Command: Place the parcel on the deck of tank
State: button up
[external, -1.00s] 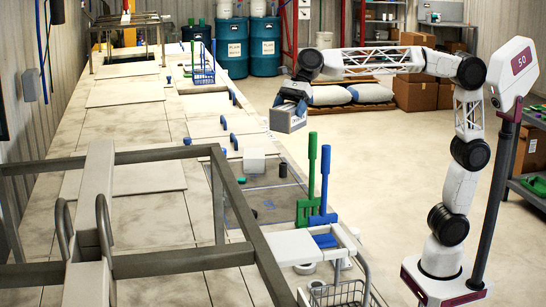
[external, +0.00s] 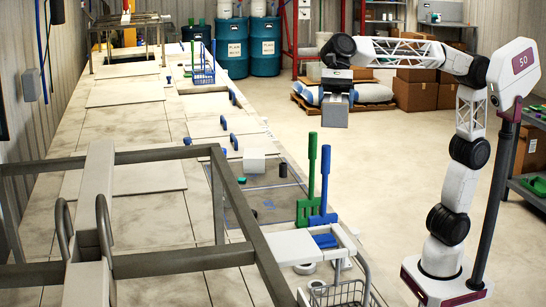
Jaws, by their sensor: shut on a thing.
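A grey box-shaped parcel (external: 335,110) hangs below my gripper (external: 336,93) in the external view. My gripper is shut on it and holds it in the air over the open floor, right of the tank line. The tank deck (external: 150,128) is a long pale surface running along the left side. A light grey block (external: 254,160) sits on the deck's right part, near a dark grey mat (external: 262,197). The fingertips on the parcel are too small to see clearly.
Green and blue upright handles (external: 318,180) stand at the deck's right edge. A dark metal frame (external: 235,195) rises over the near deck. A blue wire basket (external: 203,65) stands farther back. Blue drums (external: 265,50) and a pallet of sacks (external: 355,95) are behind. The central floor is clear.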

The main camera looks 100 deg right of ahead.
jog(key=s+a+f+n+g, duration=0.1)
jog(key=s+a+f, duration=0.3)
jog(key=f, duration=0.8)
jog(key=s+a+f+n+g, duration=0.1)
jog(key=s+a+f, duration=0.3)
jog(key=f, duration=0.9)
jog(key=s+a+f+n+g, duration=0.1)
jog(key=s+a+f, duration=0.3)
jog(key=f, duration=0.9)
jog(key=shift+s+a+n+g+y, duration=0.35)
jog(key=shift+s+n, duration=0.45)
jog(key=shift+s, duration=0.35)
jog(key=shift+w, duration=0.1)
jog(key=w+a+f, duration=0.1)
jog(key=w+a, duration=0.7)
jog(key=w, duration=0.5)
jog(key=shift+w+a+f, duration=0.15)
jog(key=shift+a+f, duration=0.15)
jog(key=shift+f, duration=1.75)
